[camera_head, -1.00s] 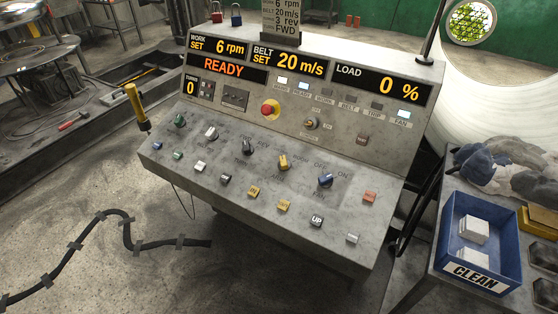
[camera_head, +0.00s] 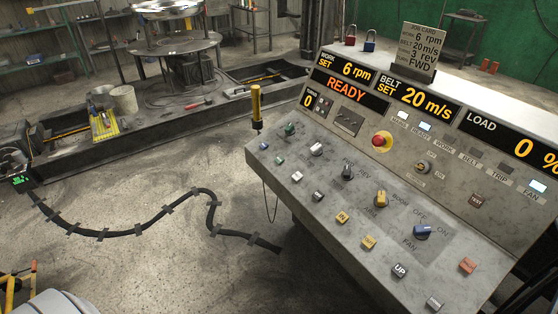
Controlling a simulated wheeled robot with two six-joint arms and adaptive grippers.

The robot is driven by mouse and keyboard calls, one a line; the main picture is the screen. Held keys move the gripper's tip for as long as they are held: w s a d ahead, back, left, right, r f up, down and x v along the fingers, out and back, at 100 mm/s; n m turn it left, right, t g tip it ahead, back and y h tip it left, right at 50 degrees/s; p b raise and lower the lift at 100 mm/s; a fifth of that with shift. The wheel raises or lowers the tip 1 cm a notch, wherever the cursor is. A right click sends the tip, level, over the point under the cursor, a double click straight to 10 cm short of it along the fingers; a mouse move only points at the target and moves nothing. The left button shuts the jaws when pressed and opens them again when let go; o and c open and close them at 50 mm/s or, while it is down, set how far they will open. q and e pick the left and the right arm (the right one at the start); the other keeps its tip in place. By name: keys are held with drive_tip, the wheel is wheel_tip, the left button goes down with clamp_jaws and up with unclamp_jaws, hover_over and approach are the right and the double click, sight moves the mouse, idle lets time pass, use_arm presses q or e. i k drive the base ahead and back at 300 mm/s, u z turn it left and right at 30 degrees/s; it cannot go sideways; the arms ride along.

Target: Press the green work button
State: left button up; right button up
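The control console (camera_head: 330,215) stands at the right with a sloped button panel. A small green button (camera_head: 279,160) is in the lower row near the panel's left end. A green knob (camera_head: 290,129) sits above it. The labels beside both are too small to read, so I cannot tell from lettering which is the work control. The display (camera_head: 345,91) reads READY. Neither of my grippers is in view, and nothing covers the green button.
A red emergency knob (camera_head: 381,141), a blue fan knob (camera_head: 422,232) and several other buttons share the console. A yellow-handled post (camera_head: 256,107) rises at its left edge. A black cable (camera_head: 140,233) lies taped across the floor.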

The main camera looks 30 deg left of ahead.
sight(280, 159)
drive_tip(key=u, duration=0.55)
drive_tip(key=k, duration=0.65)
drive_tip(key=u, duration=0.75)
drive_tip(key=i, duration=0.65)
drive_tip(key=z, duration=0.75)
drive_tip(key=i, duration=0.8)
drive_tip(key=z, duration=0.9)
